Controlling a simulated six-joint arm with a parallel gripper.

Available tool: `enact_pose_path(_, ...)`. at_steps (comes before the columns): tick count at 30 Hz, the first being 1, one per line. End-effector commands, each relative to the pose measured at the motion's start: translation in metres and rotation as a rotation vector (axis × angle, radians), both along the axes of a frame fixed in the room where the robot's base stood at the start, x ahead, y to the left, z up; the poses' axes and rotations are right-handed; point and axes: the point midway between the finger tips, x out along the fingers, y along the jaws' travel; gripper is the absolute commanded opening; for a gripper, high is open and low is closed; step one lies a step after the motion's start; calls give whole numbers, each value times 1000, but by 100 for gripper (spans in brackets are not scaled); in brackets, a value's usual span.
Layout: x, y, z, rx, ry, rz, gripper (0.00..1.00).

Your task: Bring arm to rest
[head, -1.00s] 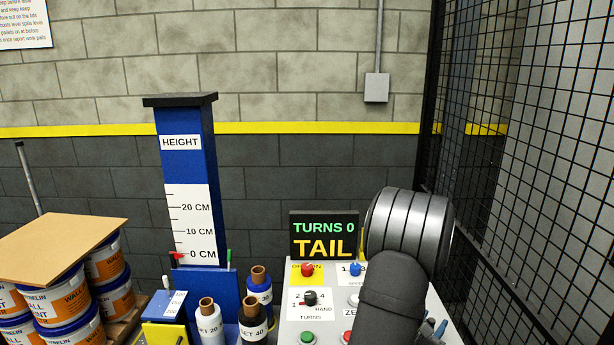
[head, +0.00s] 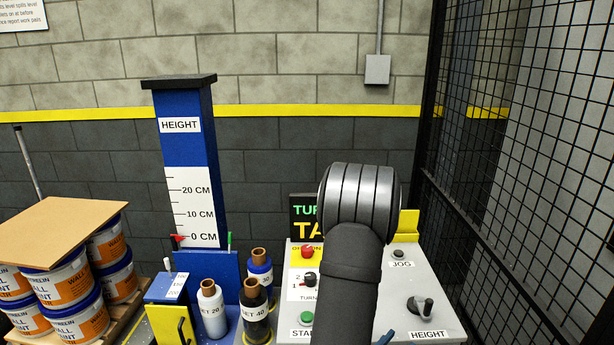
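My arm shows at the lower middle of the head view, a dark grey link topped by a ribbed metal joint. It stands in front of the control panel (head: 440,290) and covers its middle. My gripper does not show, so its fingers and anything in them are hidden. A small blue piece (head: 385,338) shows beside the arm at the bottom edge; I cannot tell what it is. The display (head: 303,230) behind the joint is partly covered, with only the starts of its green and yellow words readable.
Paint pails (head: 78,315) stand on a wooden pallet at the left under a brown sheet (head: 65,237). A blue height column (head: 185,108) stands behind film rolls (head: 211,312). A mesh fence (head: 530,170) closes the right side. The space above the panel's right part is clear.

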Motion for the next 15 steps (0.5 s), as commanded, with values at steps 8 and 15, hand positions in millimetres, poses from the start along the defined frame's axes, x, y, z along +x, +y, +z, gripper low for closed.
enact_pose_path(8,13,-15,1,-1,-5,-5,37)
enact_pose_path(15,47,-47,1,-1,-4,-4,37)
